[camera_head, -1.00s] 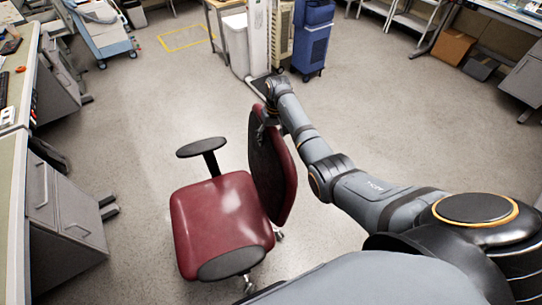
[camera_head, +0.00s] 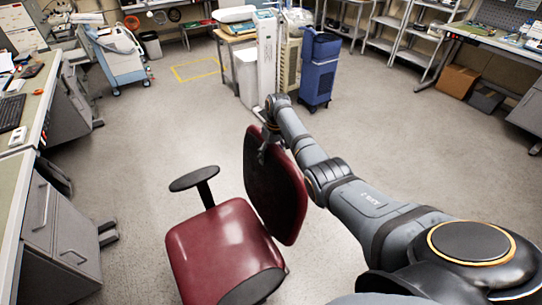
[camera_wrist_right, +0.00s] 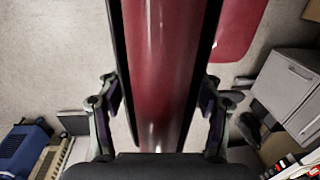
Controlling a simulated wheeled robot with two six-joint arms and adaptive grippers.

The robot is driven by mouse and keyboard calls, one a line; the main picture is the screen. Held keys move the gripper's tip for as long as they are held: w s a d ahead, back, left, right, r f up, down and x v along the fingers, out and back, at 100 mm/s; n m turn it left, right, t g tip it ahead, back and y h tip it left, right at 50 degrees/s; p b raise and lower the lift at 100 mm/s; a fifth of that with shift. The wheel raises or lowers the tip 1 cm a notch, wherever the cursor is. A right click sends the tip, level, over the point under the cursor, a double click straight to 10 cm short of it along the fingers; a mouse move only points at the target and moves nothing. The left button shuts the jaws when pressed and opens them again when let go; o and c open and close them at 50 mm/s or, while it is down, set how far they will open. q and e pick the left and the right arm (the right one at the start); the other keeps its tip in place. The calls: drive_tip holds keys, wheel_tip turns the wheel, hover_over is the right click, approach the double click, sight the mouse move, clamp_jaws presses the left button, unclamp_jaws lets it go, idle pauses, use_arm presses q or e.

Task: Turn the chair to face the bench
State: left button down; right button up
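The chair (camera_head: 222,250) has a dark red seat, black armrests and a red backrest with a dark rear shell (camera_head: 275,188). Its seat points to the lower left, obliquely toward the bench (camera_head: 22,150) along the left edge. My right gripper (camera_head: 268,133) is at the top of the backrest. In the right wrist view the fingers (camera_wrist_right: 163,108) sit on both sides of the backrest (camera_wrist_right: 160,60), seemingly touching its dark edges. The chair's base is cut off or hidden in the head view. My left gripper is out of view.
Grey drawer cabinets (camera_head: 62,225) stand under the bench. A blue cart (camera_head: 319,70) and a white tall unit (camera_head: 267,60) stand beyond the chair. Boxes (camera_head: 458,80) lie under the right-hand table. Open floor surrounds the chair.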

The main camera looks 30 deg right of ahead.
drive_tip(key=o, duration=0.3)
drive_tip(key=shift+f, duration=0.15)
drive_tip(key=r, duration=0.8)
drive_tip(key=d+r, duration=0.1)
drive_tip(key=r, duration=0.3)
drive_tip(key=shift+w+d, duration=0.1)
